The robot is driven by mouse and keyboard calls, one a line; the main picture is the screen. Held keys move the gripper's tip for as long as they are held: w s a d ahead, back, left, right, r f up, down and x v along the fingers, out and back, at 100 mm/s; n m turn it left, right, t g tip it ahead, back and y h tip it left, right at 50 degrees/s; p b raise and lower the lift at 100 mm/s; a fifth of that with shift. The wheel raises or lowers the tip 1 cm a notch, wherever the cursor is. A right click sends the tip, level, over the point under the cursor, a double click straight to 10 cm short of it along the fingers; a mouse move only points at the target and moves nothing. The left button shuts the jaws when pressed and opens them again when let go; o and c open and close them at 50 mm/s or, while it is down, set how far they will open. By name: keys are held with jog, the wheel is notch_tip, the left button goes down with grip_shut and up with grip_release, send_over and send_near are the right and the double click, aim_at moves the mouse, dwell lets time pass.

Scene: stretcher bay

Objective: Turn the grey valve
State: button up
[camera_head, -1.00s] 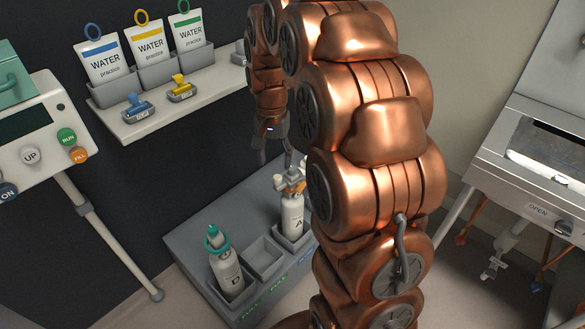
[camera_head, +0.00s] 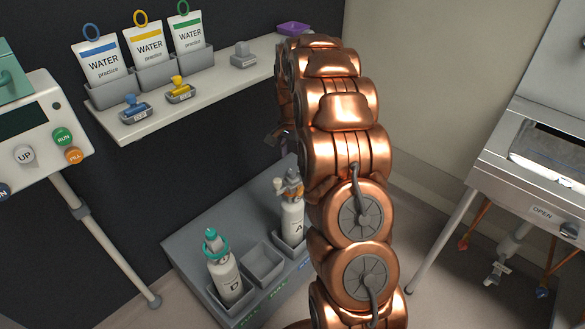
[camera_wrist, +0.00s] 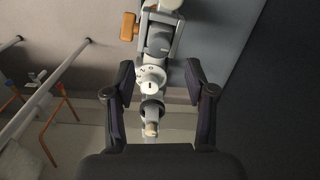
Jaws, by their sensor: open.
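Cylinder A (camera_head: 292,222) stands upright in a rack compartment, with a grey and tan fitting (camera_head: 291,184) on top. In the wrist view a grey valve assembly (camera_wrist: 158,44) with an orange knob (camera_wrist: 128,27), a numbered white dial (camera_wrist: 151,79) and a dark ring (camera_wrist: 152,109) lies between my fingers. It appears to be the fitting on cylinder A. I cannot tell which grey part is the valve to turn. My gripper (camera_wrist: 160,68) is open, one finger on each side, with gaps showing. My arm hides most of the gripper in the head view.
Cylinder D (camera_head: 227,275), with a teal ring, stands in the rack (camera_head: 190,243); the compartment between is empty. A shelf (camera_head: 206,95) with water pouches overhangs at the back. A control panel (camera_head: 38,125) is at left. A steel table (camera_head: 520,190) with a grey fitting (camera_head: 497,270) beneath is at right.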

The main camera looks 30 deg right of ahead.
aim_at(292, 171)
notch_tip(292, 171, down, 6)
jog(key=shift+r+p, duration=0.1)
jog(key=shift+p, duration=0.3)
grip_shut()
dwell(0.3)
